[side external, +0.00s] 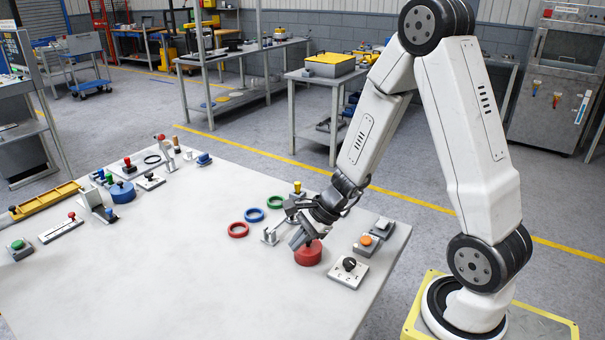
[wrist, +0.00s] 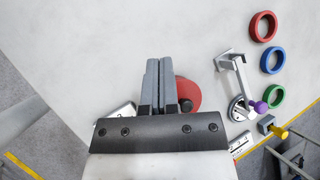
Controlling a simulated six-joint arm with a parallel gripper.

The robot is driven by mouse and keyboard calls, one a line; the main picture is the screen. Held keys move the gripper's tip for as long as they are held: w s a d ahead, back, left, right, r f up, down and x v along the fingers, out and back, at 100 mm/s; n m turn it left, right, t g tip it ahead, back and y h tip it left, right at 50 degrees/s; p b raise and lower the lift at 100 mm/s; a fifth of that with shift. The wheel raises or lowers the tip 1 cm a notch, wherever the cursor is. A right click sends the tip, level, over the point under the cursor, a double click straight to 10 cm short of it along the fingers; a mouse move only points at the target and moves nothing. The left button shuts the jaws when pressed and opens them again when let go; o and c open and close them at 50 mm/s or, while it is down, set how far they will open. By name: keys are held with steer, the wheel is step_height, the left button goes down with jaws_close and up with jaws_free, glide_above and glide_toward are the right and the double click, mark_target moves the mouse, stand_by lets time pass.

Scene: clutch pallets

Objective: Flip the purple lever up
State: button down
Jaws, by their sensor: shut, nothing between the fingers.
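The purple lever (wrist: 261,106) shows in the wrist view as a purple knob at the right, beside a silver round base (wrist: 240,108) and a silver bracket (wrist: 232,62). The bracket (side external: 270,236) also shows in the side external view, left of my gripper; I cannot make out the purple knob there. My gripper (wrist: 158,66) is shut and empty, pointing down over the table, to the left of the purple lever in the wrist view and apart from it. In the side external view my gripper (side external: 297,240) is low beside the red round base.
A red round base (side external: 308,254) with a dark knob is close to my gripper. Red (side external: 238,230), blue (side external: 254,215) and green (side external: 274,202) rings lie nearby. A yellow-knobbed device (side external: 297,188) and a black dial box (side external: 348,266) stand close. The table's middle (side external: 180,250) is clear.

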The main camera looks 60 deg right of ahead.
mark_target(280, 220)
steer(key=w+d+m+t, duration=0.1)
steer(key=d+m, duration=0.1)
steer(key=w+d+f+m+t+h, duration=0.1)
steer(key=d+m, duration=0.1)
steer(key=m, duration=0.1)
steer(key=w+d+m+t, duration=0.1)
steer(key=d+m, duration=0.1)
steer(key=shift+w+d+f+m+h, duration=0.25)
steer(key=shift+d+f+m+h, duration=0.05)
steer(key=shift+d+m+h, duration=0.1)
steer(key=d+m+h, duration=0.1)
steer(key=d+m, duration=0.1)
steer(key=d+f+m+t+h, duration=0.1)
steer(key=d+m, duration=0.1)
steer(key=d, duration=0.1)
steer(key=d+m+t+h, duration=0.1)
steer(key=d+m, duration=0.1)
steer(key=d, duration=0.1)
steer(key=shift+w+f+m, duration=0.3)
steer(key=shift+w+f, duration=0.05)
steer(key=shift+f, duration=0.05)
steer(key=shift+w+f, duration=0.1)
steer(key=shift+x, duration=4.85)
